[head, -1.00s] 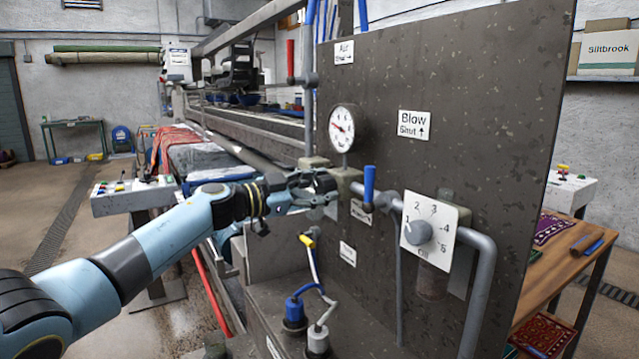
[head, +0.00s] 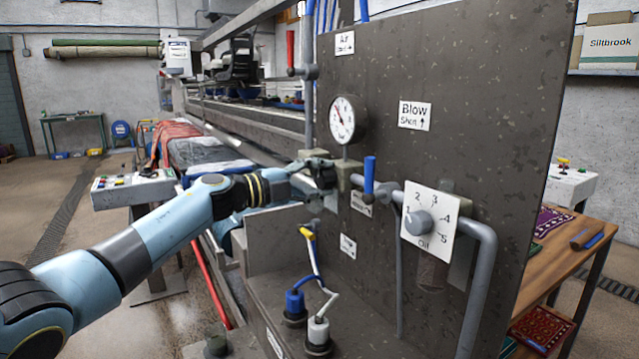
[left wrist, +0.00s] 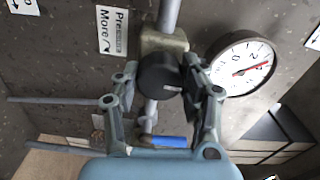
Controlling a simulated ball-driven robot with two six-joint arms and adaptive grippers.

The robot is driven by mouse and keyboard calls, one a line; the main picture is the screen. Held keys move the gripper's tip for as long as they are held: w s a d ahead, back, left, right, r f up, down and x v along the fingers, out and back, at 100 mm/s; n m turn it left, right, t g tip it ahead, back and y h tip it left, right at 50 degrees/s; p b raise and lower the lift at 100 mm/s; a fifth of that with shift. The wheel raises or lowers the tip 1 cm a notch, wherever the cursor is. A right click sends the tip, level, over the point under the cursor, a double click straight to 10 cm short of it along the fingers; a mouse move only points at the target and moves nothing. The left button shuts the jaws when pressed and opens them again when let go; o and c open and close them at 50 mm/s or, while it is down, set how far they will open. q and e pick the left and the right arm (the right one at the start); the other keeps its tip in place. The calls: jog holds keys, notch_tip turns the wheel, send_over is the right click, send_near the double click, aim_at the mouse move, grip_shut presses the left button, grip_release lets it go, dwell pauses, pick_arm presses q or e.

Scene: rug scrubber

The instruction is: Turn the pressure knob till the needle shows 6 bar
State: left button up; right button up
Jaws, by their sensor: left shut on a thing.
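The pressure gauge (head: 342,120) is a round white dial with a dark rim on the dark panel. Its red needle points to the upper left in the head view; I cannot read its exact value. The gauge also shows at the right of the left wrist view (left wrist: 226,88). The black pressure knob (left wrist: 158,76) sits below the gauge on a pipe fitting, beside a label reading "Pressure More" (left wrist: 113,30) with a curved arrow. My left gripper (head: 322,174) is shut on this knob, one finger on each side. My arm and fingers partly hide the knob in the head view.
A grey oil dial (head: 419,223) numbered up to 5 and a blue-handled valve (head: 369,176) are to the right. A red-handled valve (head: 290,50) is above. Blue and white plugs (head: 294,303) stand below. A wooden table (head: 560,262) stands beyond the panel.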

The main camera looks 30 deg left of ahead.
pick_arm(q)
jog(key=m+b, duration=0.2)
jog(key=m, duration=0.2)
jog(key=shift+f, duration=0.2)
jog(key=shift+m+b, duration=0.8)
jog(key=shift+m, duration=1.2)
jog(key=o, duration=1.2)
jog(key=shift+r, duration=0.15)
jog(key=shift+s, duration=0.1)
jog(key=shift+s+a, duration=0.15)
jog(key=v, duration=1.1)
jog(key=shift+s+a, duration=0.1)
jog(key=shift+s, duration=0.15)
